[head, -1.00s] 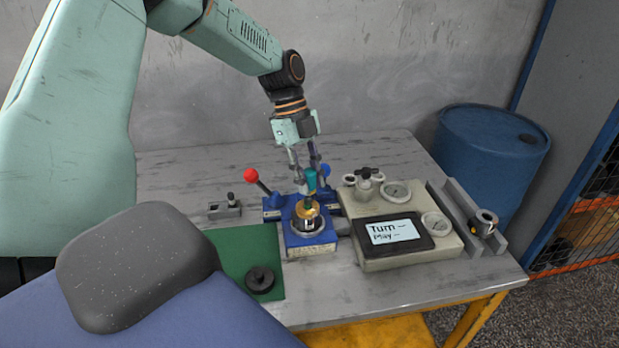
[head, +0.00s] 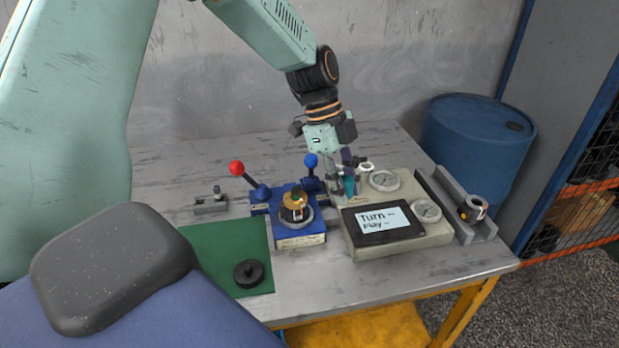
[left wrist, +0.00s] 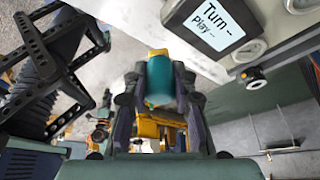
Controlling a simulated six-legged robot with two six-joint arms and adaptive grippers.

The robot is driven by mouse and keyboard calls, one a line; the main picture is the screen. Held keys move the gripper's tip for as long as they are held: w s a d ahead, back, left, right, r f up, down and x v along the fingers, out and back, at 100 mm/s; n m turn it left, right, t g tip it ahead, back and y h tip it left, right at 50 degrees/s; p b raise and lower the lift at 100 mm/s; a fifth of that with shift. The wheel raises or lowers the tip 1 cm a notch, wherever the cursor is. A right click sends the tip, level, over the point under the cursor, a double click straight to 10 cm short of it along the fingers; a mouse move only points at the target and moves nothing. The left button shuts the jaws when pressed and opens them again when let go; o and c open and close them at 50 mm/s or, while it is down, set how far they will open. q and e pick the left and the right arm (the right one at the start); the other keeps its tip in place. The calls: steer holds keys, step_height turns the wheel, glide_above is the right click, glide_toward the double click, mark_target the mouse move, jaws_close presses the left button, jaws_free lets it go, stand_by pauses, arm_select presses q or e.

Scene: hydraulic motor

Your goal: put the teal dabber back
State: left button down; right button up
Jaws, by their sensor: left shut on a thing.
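My left gripper (head: 346,180) is shut on the teal dabber (head: 350,187), low over the rear left part of the grey gauge panel. The left wrist view shows the teal dabber (left wrist: 160,80) upright in the picture between the two fingers, with a yellow-orange end. I cannot tell whether its lower end touches the panel. The blue fixture (head: 300,238) stands to the left of the gripper, with a gold-topped motor part (head: 295,200) in it. Some green shows on top of that part. My right gripper is not in view.
The grey panel (head: 395,250) carries dials and a "Turn / Play" screen (head: 383,219). Red (head: 236,168) and blue (head: 311,160) lever knobs stand by the fixture. A black disc (head: 248,272) lies on a green mat (head: 215,245). A channel block (head: 466,215) holds a ring at right.

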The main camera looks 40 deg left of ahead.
arm_select(q)
steer(key=s+d+f+n+t+b, duration=0.2)
steer(key=s+d+f+n+b, duration=0.4)
steer(key=d, duration=0.4)
step_height(320, 180, down, 3)
steer(key=shift+s+r+n+t+y, duration=0.2)
steer(key=shift+s+n+t+y, duration=0.15)
steer(key=shift+n, duration=0.35)
